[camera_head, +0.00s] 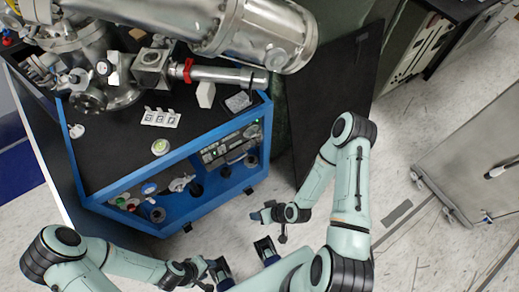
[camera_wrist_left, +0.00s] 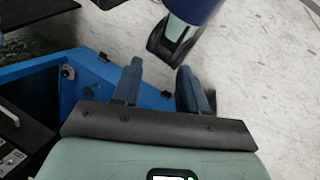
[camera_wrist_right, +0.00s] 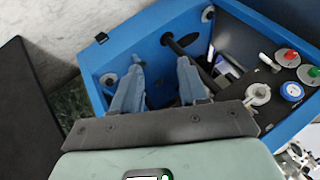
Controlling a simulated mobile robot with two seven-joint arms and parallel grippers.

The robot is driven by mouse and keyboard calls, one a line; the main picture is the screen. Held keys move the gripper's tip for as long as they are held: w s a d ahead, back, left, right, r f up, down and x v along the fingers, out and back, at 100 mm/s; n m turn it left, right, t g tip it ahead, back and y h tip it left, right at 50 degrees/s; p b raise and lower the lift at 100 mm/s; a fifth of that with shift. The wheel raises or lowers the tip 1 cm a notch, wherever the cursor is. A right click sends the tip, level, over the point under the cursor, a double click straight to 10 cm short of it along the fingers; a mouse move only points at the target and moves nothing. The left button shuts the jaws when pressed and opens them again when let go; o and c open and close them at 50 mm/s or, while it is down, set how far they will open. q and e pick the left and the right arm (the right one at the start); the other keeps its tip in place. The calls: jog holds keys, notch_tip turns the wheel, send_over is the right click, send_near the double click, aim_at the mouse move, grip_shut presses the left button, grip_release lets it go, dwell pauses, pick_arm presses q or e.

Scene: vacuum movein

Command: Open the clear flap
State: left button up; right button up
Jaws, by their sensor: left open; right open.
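I cannot clearly make out the clear flap in any view. A small pale, partly see-through piece (camera_head: 238,102) lies on the black top of the blue-framed cart (camera_head: 140,178), but I cannot tell whether it is the flap. My left gripper (camera_wrist_left: 158,72) is open and empty, low near the cart's blue edge in the left wrist view. My right gripper (camera_wrist_right: 160,68) is open and empty. In the right wrist view its fingers show in front of the cart's open blue bay, with no visible contact.
Steel vacuum parts (camera_head: 250,35) stand above the cart top. A dark panel (camera_head: 325,95) stands right of the cart. A grey cart (camera_head: 475,150) stands at right; pale floor lies between.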

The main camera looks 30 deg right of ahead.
jog(key=w+d+f+n+t+b, duration=0.1)
jog(key=w+d+t+b, duration=0.3)
jog(key=w+t+b, duration=0.15)
pick_arm(q)
notch_tip(320, 180, down, 12)
jog(key=w+a+t+b, duration=0.1)
jog(key=w+b, duration=0.1)
jog(key=b, duration=0.3)
jog(key=shift+w+a+f, duration=0.2)
jog(key=shift+w+a, duration=0.1)
jog(key=shift+a, duration=0.05)
pick_arm(e)
jog(key=n+t+h, duration=0.1)
jog(key=t+h, duration=0.3)
jog(key=t, duration=0.4)
send_near(255, 136)
jog(key=w+f, duration=0.4)
jog(key=w, duration=0.2)
jog(key=shift+d+g, duration=0.1)
jog(key=shift+g, duration=0.15)
grip_shut()
